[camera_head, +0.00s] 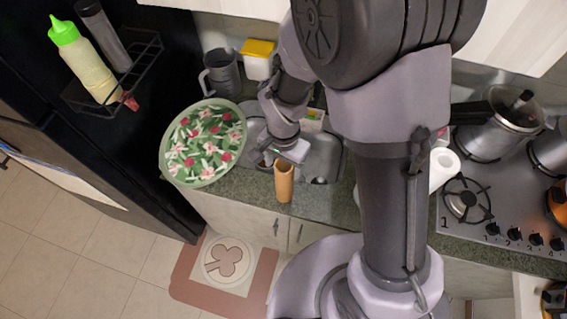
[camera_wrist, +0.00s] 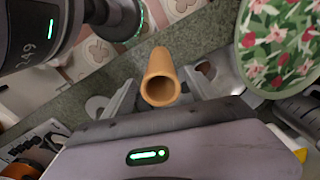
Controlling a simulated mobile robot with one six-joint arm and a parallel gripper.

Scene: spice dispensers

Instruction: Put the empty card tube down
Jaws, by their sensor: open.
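The card tube (camera_head: 284,181) is a plain tan-orange cylinder and appears upright at the counter's front edge, below my gripper (camera_head: 281,158) in the head view. In the wrist view the tube (camera_wrist: 159,68) shows its open, hollow end towards the camera. It lies between the two grey fingers of my gripper (camera_wrist: 162,92), which are apart. I cannot tell whether either finger touches it. The tube's base and its contact with the counter are not clear in either view.
The green counter (camera_head: 245,188) is narrow here, with the sink (camera_head: 322,160) just behind. A floral round tray (camera_head: 203,143) is at left. A grey jug (camera_head: 222,73) and yellow-lidded container (camera_head: 257,60) stand at the back. A white roll (camera_head: 444,166) and stove (camera_head: 485,215) are at right.

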